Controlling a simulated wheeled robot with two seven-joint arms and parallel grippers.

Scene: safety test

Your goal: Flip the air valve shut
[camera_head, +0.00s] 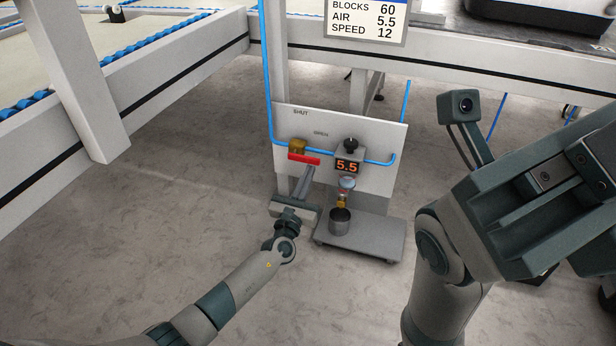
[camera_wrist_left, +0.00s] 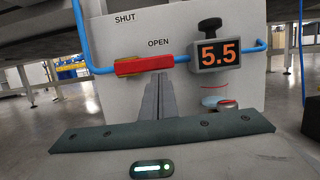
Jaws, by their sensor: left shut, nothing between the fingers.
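The air valve's red handle (camera_head: 304,158) lies level on a white panel (camera_head: 385,135), below a brass valve body (camera_head: 297,145). In the left wrist view the handle (camera_wrist_left: 145,66) points right, with its end under the word OPEN; SHUT is printed higher at the left. My left gripper (camera_head: 309,170) is shut and empty, its fingertips just below the handle's right end. In the left wrist view the closed fingers (camera_wrist_left: 163,78) overlap its lower edge; whether they touch it I cannot tell. My right arm fills the right of the head view, and its fingers cannot be made out.
A gauge reading 5.5 (camera_head: 348,166) with a black knob sits right of the valve. Blue air pipe (camera_head: 267,80) runs to the valve. The floor at left is clear.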

